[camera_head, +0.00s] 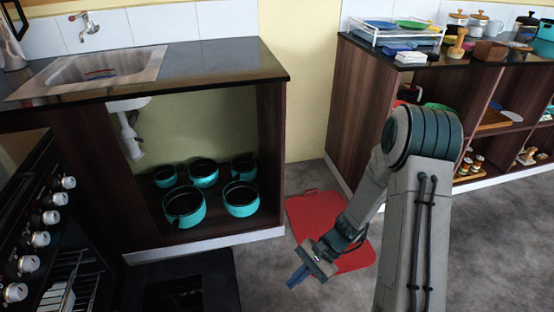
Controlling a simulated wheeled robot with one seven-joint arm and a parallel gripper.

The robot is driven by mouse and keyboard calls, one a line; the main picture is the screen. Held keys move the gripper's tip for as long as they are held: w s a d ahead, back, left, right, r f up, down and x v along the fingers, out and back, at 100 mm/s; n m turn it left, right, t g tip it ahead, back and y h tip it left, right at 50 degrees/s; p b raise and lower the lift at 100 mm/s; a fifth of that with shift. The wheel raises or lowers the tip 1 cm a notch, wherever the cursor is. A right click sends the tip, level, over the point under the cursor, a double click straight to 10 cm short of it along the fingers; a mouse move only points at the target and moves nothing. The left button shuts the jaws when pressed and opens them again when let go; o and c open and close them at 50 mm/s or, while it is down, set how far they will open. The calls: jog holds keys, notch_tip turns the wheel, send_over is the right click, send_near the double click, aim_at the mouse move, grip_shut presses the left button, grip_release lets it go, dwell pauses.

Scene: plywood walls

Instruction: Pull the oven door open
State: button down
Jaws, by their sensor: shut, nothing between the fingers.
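The black oven (30,225) stands at the left edge, with a column of silver knobs on its front. Its wire racks (80,285) show below the knobs. A dark flat panel with a darker window, which looks like the oven door (215,272) lowered to about horizontal, reaches out to the right of the oven. Its near part is cut off by the bottom of the view. My gripper (297,276) is shut and empty, to the right of this panel and apart from it, pointing down and left.
A red board (330,222) lies on the grey floor behind my gripper. A sink cabinet (275,150) with several teal pots in its open bay stands behind the oven door. Shelves (352,125) with dishes stand at the right. Floor is clear between the door and the board.

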jog(key=s+d+r+n+t+h+p, duration=0.2)
jog(key=r+p, duration=0.4)
jog(key=r, duration=0.9)
jog(key=s+d+r+n+t+h+p, duration=0.2)
jog(key=r+p, duration=0.5)
jog(key=r, duration=0.8)
jog(key=s+d+r+n+t+h+p, duration=0.3)
jog(key=d+r+n+h+p, duration=0.1)
jog(key=r, duration=1.1)
jog(key=shift+s+d+r+h+p, duration=0.25)
jog(key=shift+s+d+h+p, duration=0.2)
jog(key=shift+d+p, duration=0.65)
jog(key=c, duration=1.4)
grip_release()
jog(key=shift+a+r, duration=0.1)
jog(key=shift+r, duration=0.05)
